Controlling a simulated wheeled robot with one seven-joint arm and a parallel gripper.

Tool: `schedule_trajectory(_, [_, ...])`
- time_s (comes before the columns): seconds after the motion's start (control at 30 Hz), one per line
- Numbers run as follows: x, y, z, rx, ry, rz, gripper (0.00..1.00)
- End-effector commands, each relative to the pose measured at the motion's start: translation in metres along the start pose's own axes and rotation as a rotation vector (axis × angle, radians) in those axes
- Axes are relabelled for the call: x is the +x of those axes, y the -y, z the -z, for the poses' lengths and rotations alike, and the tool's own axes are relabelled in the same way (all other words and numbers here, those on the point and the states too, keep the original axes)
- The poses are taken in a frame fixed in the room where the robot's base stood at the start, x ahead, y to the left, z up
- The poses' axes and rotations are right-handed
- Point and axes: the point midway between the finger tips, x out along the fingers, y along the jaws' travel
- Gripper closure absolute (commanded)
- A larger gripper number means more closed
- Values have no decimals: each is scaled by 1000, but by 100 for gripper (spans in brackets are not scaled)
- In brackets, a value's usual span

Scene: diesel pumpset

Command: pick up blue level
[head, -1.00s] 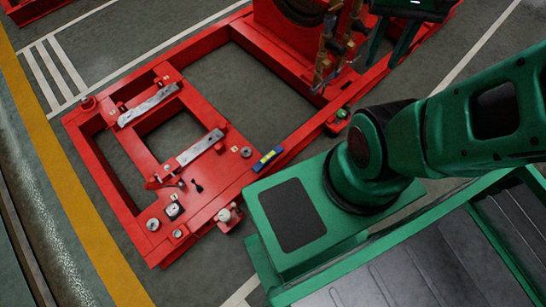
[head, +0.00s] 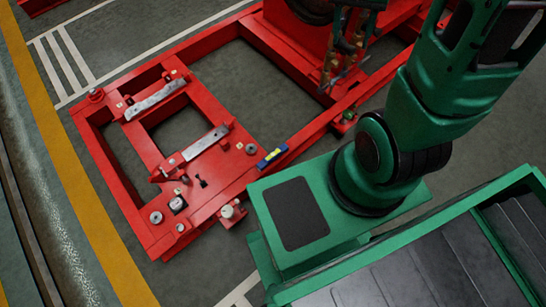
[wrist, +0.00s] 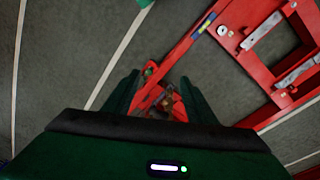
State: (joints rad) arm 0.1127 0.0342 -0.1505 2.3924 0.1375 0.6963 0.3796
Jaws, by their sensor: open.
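The blue level (head: 271,156), a small bar with a yellow part, lies on the rail of the red frame (head: 240,178), near its inner corner in the head view. In the wrist view the level (wrist: 204,25) shows small near the top, right of centre, on the red rail. My gripper (wrist: 159,78) shows in the wrist view with its two green fingers apart and empty. It is well away from the level. The head view does not show my gripper, only my green arm links.
Grey metal bars (head: 205,143) and small round parts sit on the red frame. A red pumpset with pipes (head: 340,50) stands at the top. In the wrist view, red parts show beyond my fingers. Grey floor lies around the frame.

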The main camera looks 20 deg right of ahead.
Motion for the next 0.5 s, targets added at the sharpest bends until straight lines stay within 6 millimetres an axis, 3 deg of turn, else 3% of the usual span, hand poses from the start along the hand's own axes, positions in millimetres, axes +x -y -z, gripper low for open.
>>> schedule_trajectory(0.2, [63, 56, 33, 54, -13, -17, 48])
schedule_trajectory(0.5, [167, 130, 50, 140, -25, -11, 48])
